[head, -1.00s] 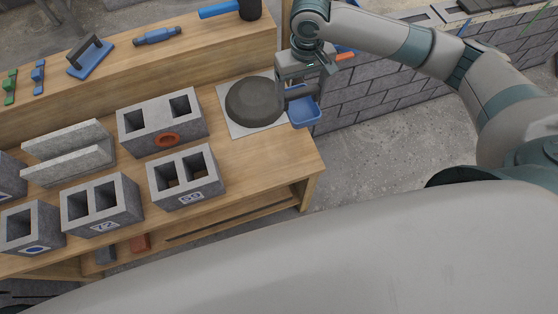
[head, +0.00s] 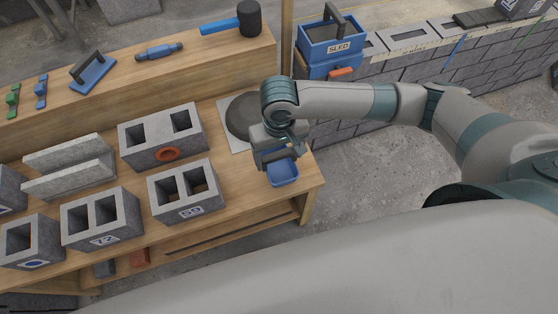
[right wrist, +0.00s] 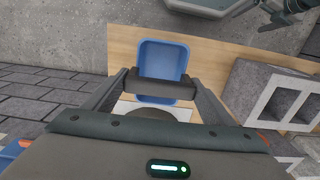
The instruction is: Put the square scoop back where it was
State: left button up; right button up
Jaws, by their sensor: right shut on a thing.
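The square scoop (head: 284,174) is a blue, open, square-cornered pan with a dark handle. My right gripper (head: 272,157) is shut on its handle. The pan is over the right end of the wooden table, in front of the white board; I cannot tell if it touches the wood. In the right wrist view the scoop (right wrist: 163,62) shows past the fingertips (right wrist: 153,88), with its dark grip between them.
A dark round mound (head: 238,110) lies on the white board (head: 238,146), partly behind my gripper. A grey block marked 59 (head: 184,208) stands left of the scoop. A blue SLED box (head: 330,52) sits on the wall behind. Bare wood (head: 240,180) lies between block and scoop.

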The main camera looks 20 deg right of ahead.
aim_at(279, 169)
pick_arm(q)
jog(key=shift+d, duration=0.25)
pick_arm(e)
jog(key=shift+f, duration=0.2)
notch_tip(279, 169, down, 3)
jog(key=shift+r, duration=0.1)
jog(key=shift+f, duration=0.45)
pick_arm(q)
jog(key=shift+a+r, duration=0.1)
jog(key=shift+a, duration=0.55)
